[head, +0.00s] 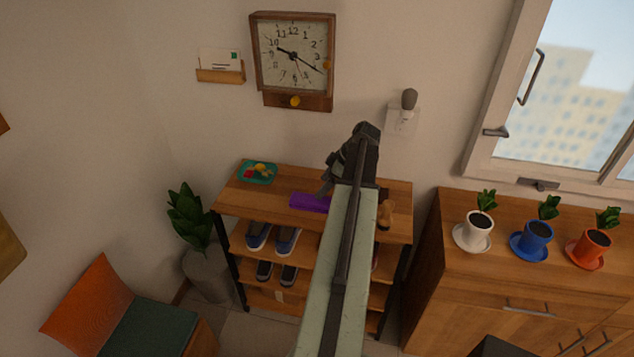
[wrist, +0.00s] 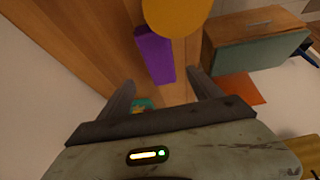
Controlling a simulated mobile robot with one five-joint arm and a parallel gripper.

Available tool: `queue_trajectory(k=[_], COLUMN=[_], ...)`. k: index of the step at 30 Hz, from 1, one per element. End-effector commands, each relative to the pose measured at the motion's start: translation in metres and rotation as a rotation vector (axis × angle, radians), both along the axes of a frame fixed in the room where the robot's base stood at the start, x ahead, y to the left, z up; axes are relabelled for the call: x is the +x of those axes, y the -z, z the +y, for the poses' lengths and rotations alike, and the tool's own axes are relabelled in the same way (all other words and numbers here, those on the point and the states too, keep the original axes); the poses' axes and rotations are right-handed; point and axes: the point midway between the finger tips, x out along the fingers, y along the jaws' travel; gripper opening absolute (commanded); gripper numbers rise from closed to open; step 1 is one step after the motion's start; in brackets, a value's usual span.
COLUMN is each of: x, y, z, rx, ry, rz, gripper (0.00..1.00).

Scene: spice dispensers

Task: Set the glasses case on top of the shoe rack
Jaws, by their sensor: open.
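The purple glasses case (head: 309,203) lies on the wooden top of the shoe rack (head: 285,222), near its front edge. My arm hides the rack's top just right of the case. My gripper (head: 325,187) is above the rack top, close to the case's right end. In the wrist view the case (wrist: 154,55) lies beyond my open fingers (wrist: 160,77), with nothing between them. I cannot tell the exact height of the fingers over the rack.
A teal tray (head: 258,173) with small colourful items sits on the rack's back left. A brown object (head: 386,212) stands at the right, partly behind my arm. Shoes (head: 286,240) fill the lower shelves. A cabinet (head: 520,268) with potted cups stands right; a plant (head: 190,215) stands left.

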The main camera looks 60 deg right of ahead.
Motion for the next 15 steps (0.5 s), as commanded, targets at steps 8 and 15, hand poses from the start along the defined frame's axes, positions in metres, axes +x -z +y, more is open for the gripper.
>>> queue_trajectory(k=[8,15], x=[-0.0143,-0.0113], y=[-0.0253,-0.0235], z=[-0.0045,-0.0021], rx=[0.0,0.003], ry=[0.0,0.0], rz=[0.0,0.003], gripper=[0.74,0.74])
